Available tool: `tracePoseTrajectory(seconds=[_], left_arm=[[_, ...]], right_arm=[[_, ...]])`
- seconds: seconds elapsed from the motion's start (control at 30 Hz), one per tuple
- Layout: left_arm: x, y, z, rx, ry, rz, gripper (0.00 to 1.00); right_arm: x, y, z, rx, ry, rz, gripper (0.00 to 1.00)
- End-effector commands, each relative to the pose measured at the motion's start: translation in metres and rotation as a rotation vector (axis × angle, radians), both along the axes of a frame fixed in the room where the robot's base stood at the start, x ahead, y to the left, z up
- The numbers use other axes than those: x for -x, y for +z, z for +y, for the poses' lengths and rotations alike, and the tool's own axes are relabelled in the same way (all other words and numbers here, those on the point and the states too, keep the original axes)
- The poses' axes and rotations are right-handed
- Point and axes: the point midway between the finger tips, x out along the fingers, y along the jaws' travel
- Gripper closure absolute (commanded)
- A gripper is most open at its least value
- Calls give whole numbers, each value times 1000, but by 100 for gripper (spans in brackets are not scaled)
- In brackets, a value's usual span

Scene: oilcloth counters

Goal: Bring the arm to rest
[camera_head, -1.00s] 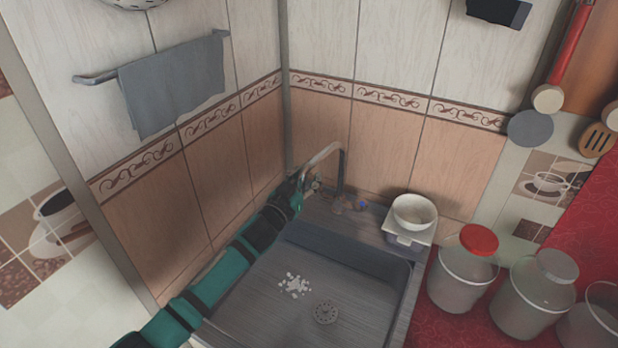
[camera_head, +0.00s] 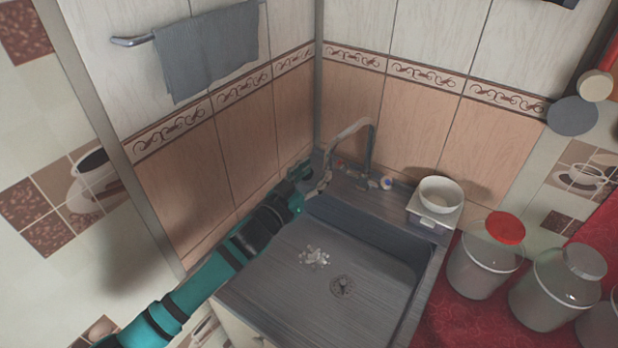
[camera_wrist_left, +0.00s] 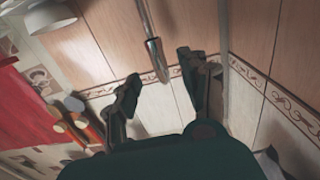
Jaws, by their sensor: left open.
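My left gripper (camera_head: 316,178) is at the back left of the sink (camera_head: 385,290), close to the faucet (camera_head: 371,150). My teal left arm reaches it along the sink's left side. In the left wrist view the two dark fingers of the left gripper (camera_wrist_left: 158,82) are spread apart. The metal faucet spout (camera_wrist_left: 154,55) shows between and beyond them. I see nothing held, and whether a finger touches the faucet cannot be told. My right gripper is in neither view.
A white bowl (camera_head: 441,191) stands on a small box at the sink's back right. Lidded containers (camera_head: 484,267) stand on the red counter (camera_head: 447,322) at right. A grey towel (camera_head: 212,50) hangs on the left wall. The sink basin is open, with a small white patch inside.

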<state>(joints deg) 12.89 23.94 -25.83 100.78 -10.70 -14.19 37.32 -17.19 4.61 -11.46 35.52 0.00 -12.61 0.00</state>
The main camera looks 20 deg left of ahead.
Motion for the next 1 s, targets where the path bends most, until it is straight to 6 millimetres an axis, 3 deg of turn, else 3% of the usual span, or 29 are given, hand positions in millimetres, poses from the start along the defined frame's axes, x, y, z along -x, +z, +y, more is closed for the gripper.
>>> tracePoseTrajectory(seconds=[0.2,0.77,0.87,0.97,1.0], left_arm=[[18,0,6,1,0,0,55],[24,-6,7,-1,15,25,55],[43,-29,11,-20,70,117,55],[83,-66,21,-64,151,297,55],[106,-83,26,-90,181,385,55]], right_arm=[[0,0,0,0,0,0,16],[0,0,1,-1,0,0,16],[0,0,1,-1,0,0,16],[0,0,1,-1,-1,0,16],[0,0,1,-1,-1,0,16]])
